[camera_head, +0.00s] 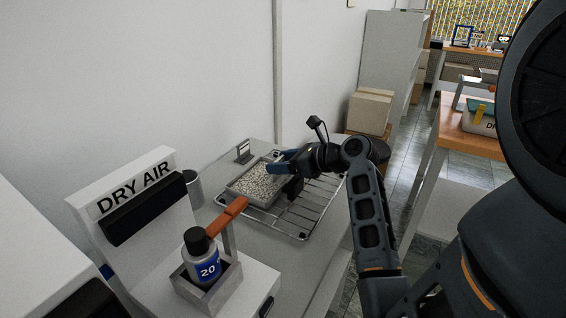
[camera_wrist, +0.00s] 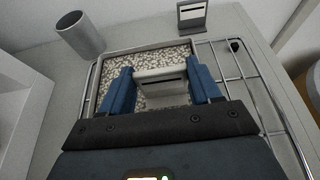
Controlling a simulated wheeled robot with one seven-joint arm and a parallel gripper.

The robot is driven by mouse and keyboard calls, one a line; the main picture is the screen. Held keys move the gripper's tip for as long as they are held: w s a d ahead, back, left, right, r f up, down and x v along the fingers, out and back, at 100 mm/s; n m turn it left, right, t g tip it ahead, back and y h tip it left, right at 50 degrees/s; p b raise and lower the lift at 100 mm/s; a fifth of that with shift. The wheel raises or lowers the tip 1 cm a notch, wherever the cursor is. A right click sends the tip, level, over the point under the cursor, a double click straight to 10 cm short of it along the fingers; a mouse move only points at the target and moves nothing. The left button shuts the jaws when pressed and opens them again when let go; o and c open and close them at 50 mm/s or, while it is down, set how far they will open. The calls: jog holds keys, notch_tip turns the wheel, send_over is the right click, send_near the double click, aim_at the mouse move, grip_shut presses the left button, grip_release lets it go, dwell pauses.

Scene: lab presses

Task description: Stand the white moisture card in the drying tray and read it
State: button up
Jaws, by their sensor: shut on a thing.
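The drying tray (camera_head: 246,199) is a shallow grey tray of pale speckled pellets on a wire rack. It also shows in the wrist view (camera_wrist: 93,88). My gripper (camera_wrist: 160,72) has its blue fingers over the tray, shut on a pale card with a dark slot, the white moisture card (camera_wrist: 160,91). The card is between the fingers, in front of the pellets. I cannot tell whether its lower edge touches them. In the head view my gripper (camera_head: 281,162) is at the tray's right side and the card is not clear.
A small grey stand with a dark slot (camera_wrist: 192,14) is behind the tray. A grey cup (camera_wrist: 80,34) stands at left. The wire rack (camera_head: 305,212) extends right of the tray. The DRY AIR unit (camera_head: 136,194) and a blue-labelled bottle (camera_head: 205,262) are nearer, at left.

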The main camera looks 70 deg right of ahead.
jog(key=shift+f, duration=0.15)
jog(key=o, duration=1)
jog(key=v, duration=1.2)
jog(key=shift+s, duration=0.1)
